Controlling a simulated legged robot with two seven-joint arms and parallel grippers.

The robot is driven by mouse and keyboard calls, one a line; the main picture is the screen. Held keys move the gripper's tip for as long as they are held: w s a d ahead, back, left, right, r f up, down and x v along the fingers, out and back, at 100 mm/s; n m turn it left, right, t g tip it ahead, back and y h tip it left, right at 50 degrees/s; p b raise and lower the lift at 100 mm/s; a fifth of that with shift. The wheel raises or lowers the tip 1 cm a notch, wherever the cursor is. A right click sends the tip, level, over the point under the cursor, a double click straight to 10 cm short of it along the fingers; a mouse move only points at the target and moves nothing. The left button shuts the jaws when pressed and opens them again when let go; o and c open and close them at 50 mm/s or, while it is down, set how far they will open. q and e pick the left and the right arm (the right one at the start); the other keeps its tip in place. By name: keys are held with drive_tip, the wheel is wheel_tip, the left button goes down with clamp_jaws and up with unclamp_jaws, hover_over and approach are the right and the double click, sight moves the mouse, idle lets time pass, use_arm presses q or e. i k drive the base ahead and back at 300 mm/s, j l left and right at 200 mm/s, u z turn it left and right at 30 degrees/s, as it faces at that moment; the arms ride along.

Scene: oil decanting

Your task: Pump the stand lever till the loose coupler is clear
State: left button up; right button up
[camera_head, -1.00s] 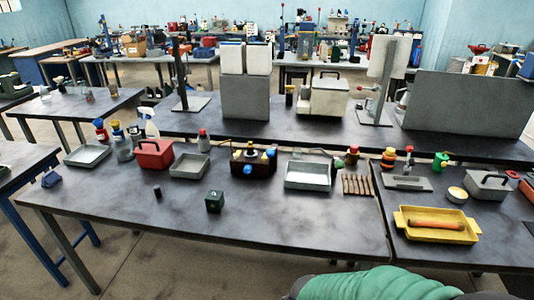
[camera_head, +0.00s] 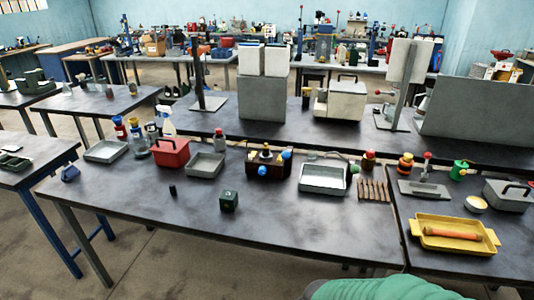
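Neither gripper shows in the head view. A grey flat base with an upright red-knobbed lever (camera_head: 426,167) stands on the right bench. A taller stand (camera_head: 400,90) on the back bench has a pale panel on a post and a short red-knobbed lever (camera_head: 383,93) at its side. I cannot tell which is the task's stand. I cannot make out a loose coupler at this size. A dark brown block (camera_head: 268,168) with blue and yellow knobs sits mid-bench.
The front bench (camera_head: 150,215) holds a red box (camera_head: 171,152), grey trays (camera_head: 324,187), a small dark green cube (camera_head: 229,200) and a black cylinder (camera_head: 173,190). A yellow tray (camera_head: 429,243) with an orange rod (camera_head: 452,231) lies on the right bench. The front bench's near part is largely clear.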

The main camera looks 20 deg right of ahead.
sight(285, 155)
drive_tip(key=i+l+z, duration=0.1)
drive_tip(key=i, duration=0.5)
drive_tip(key=i+l, duration=0.25)
drive_tip(key=i, duration=0.35)
drive_tip(key=i+l+z, duration=0.15)
drive_tip(key=i, duration=0.45)
